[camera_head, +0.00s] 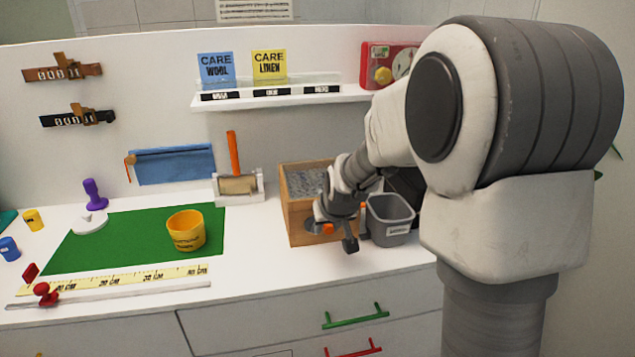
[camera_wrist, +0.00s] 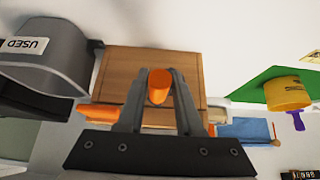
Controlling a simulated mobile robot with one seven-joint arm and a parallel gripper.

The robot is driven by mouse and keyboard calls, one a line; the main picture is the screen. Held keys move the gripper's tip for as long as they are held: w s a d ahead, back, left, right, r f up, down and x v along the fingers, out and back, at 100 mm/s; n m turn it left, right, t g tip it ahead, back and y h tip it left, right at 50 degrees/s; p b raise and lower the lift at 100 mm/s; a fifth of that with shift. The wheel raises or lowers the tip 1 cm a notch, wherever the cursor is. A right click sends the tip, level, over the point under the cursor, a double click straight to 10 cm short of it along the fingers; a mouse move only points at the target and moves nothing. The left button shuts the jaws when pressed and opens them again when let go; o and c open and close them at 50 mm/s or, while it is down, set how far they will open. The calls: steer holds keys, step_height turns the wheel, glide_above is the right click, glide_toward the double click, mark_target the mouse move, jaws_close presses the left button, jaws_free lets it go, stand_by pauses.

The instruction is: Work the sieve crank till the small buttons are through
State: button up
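The sieve is a wooden box (camera_head: 297,222) on the white counter, with small grey pieces visible in its open top (camera_head: 305,182). Its wooden side also fills the middle of the wrist view (camera_wrist: 150,60). The orange crank knob (camera_wrist: 159,87) sits between my gripper's two fingertips (camera_wrist: 160,78), which close in on it from both sides and seem to touch it. In the head view my gripper (camera_head: 335,230) is at the box's front right, and my wrist hides part of the box. Whether buttons have passed through is hidden.
A grey bin (camera_head: 390,222) stands right beside the box; its label reads USED in the wrist view (camera_wrist: 22,45). A yellow cup (camera_head: 186,231) stands on a green mat (camera_head: 120,240) to the left. A shelf (camera_head: 280,95) with care cards is above.

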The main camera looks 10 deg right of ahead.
steer(key=shift+a, duration=2.55)
steer(key=shift+d, duration=0.15)
steer(key=shift+o, duration=1.1)
steer(key=d, duration=0.4)
steer(key=shift+d, duration=0.45)
steer(key=shift+c, duration=1.1)
steer(key=shift+a, duration=2.55)
